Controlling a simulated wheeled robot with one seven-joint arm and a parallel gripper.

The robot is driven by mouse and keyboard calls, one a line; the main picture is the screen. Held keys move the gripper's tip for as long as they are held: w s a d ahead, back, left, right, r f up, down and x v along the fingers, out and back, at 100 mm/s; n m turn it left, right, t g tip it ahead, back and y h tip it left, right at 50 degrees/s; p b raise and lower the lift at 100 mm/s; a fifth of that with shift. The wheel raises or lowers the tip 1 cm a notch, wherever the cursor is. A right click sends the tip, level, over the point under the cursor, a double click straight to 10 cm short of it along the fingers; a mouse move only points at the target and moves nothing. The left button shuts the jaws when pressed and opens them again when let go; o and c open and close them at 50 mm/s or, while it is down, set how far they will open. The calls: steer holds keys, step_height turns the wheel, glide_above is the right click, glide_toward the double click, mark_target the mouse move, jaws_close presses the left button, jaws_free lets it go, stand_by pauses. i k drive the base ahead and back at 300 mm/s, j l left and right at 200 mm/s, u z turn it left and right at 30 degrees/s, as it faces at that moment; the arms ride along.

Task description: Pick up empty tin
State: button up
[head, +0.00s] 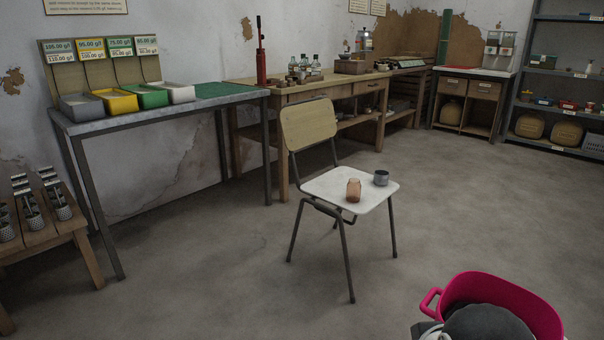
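A small grey tin (381,178) stands upright on the white seat of a chair (335,182), near the seat's back right corner. Its top looks open and dark inside; whether anything is in it is too small to tell. An orange-brown jar-like container (353,190) stands on the same seat, to the left of the tin and nearer me, apart from it. My gripper is not seen in this view.
A pink tub (540,310) with a handle is at bottom right, partly covered by a dark grey rounded part. A metal table with coloured bins (120,100), a wooden workbench (325,88) and shelves (560,75) line the walls. Floor around the chair is clear.

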mark_target(380, 177)
steer(key=i+j+u, duration=0.2)
steer(key=u, duration=0.2)
steer(key=i+u, duration=0.4)
steer(key=i+z, duration=0.45)
steer(key=i+j+z, duration=0.15)
steer(key=i+z, duration=0.3)
steer(key=i+l+z, duration=0.2)
steer(key=i+z, duration=0.7)
steer(key=i+l, duration=0.1)
steer(key=i, duration=0.15)
